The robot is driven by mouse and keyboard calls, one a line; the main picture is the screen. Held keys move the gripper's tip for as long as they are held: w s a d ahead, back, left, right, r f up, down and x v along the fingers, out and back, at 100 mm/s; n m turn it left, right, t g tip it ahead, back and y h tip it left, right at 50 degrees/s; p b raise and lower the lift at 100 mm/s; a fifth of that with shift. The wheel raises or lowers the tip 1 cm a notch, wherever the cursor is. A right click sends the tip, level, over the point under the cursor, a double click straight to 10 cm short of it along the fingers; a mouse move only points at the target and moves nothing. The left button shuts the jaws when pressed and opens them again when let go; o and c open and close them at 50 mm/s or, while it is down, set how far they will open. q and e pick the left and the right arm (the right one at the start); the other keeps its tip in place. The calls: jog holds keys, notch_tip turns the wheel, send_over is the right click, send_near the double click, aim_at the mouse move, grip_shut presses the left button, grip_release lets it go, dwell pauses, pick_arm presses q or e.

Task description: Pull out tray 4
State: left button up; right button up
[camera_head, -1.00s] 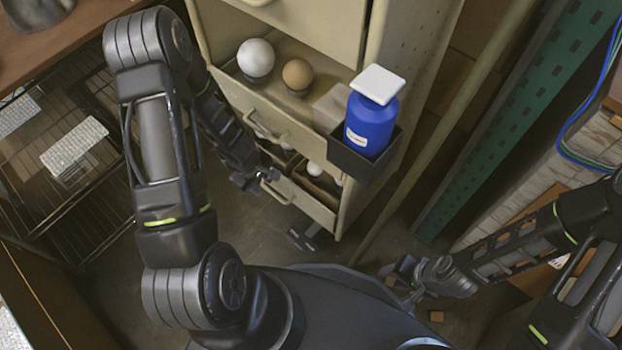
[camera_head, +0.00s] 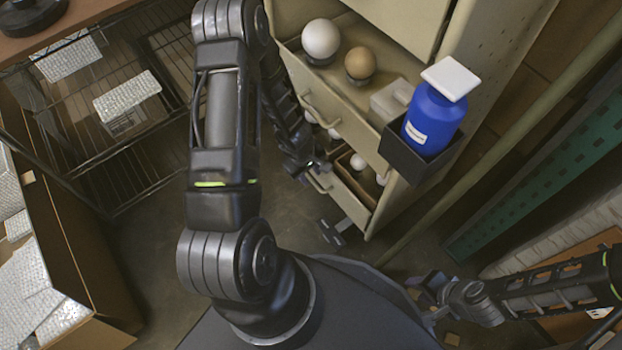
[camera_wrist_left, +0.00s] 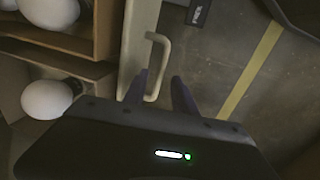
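The beige cabinet (camera_head: 470,75) has a lower drawer (camera_head: 350,201) standing partly out, with white bulbs inside. I cannot read a tray number on it. Its pale bar handle (camera_wrist_left: 166,68) shows in the left wrist view on the drawer's front. My left gripper (camera_head: 319,168) is at this handle in the head view. In the left wrist view its two dark fingers (camera_wrist_left: 160,82) are apart, one on each side of the handle, and whether they touch it is unclear. My right gripper (camera_head: 425,287) is low at the right, away from the cabinet; its fingers are unclear.
An upper drawer (camera_head: 345,125) is above, with a white ball (camera_head: 321,38) and a brown ball (camera_head: 360,63) over it. A blue bottle (camera_head: 432,120) stands in a dark side holder (camera_head: 405,158). A wire rack (camera_head: 150,165) and a box (camera_head: 85,260) are left.

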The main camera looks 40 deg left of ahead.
pick_arm(q)
jog(key=shift+w+f+b, duration=0.2)
jog(key=shift+f+b, duration=0.1)
jog(key=shift+f, duration=0.8)
grip_shut()
dwell(0.7)
